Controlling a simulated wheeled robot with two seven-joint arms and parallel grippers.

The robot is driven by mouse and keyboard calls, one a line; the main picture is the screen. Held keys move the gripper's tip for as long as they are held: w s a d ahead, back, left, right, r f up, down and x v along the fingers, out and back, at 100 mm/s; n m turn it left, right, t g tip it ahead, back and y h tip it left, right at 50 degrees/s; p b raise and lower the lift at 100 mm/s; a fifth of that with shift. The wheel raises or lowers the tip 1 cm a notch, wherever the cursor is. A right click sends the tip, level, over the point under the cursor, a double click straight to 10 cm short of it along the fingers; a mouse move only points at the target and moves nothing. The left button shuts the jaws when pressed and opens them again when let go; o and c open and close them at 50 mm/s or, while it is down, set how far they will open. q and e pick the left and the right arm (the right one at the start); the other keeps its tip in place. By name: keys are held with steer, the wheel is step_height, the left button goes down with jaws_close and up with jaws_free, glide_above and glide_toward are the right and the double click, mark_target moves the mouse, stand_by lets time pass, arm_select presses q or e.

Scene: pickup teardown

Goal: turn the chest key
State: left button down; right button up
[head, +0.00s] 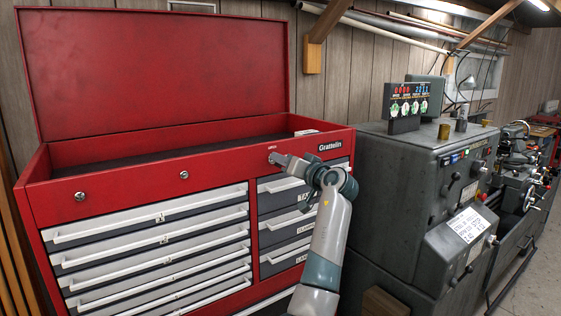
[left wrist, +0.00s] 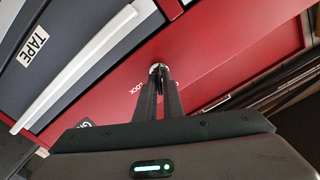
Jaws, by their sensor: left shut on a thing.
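The red tool chest (head: 115,180) stands with its lid (head: 150,70) raised. My left gripper (head: 274,158) is at the right part of the chest's red front band, beside a small white label. In the left wrist view, the fingertips of my left gripper (left wrist: 160,76) are shut on a small silvery piece, the chest key (left wrist: 157,67), at the red face. The fingers hide most of the key, so its turn angle cannot be told. "LOCK" lettering shows beside the fingers. My right gripper is in neither view.
Drawers with white handles (head: 150,217) fill the chest front and look shut. Two round silvery fittings (head: 184,175) sit on the red band. A grey machine (head: 400,180) stands close on the right, near my left arm.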

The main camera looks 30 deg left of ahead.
arm_select(q)
steer(key=m, duration=0.3)
steer(key=shift+w+d+m+p, duration=0.1)
steer(key=shift+m+p, duration=0.3)
steer(key=m+p, duration=0.1)
steer(key=m, duration=0.1)
steer(key=shift+m, duration=0.3)
steer(key=m+p, duration=0.2)
steer(key=m, duration=0.1)
steer(key=shift+w+f, duration=0.1)
steer(key=shift+f+m+p, duration=0.2)
steer(key=shift+m+p, duration=0.55)
steer(key=shift+m, duration=0.65)
steer(key=c, duration=2)
jaws_free()
steer(key=shift+f, duration=0.1)
steer(key=shift+d, duration=0.1)
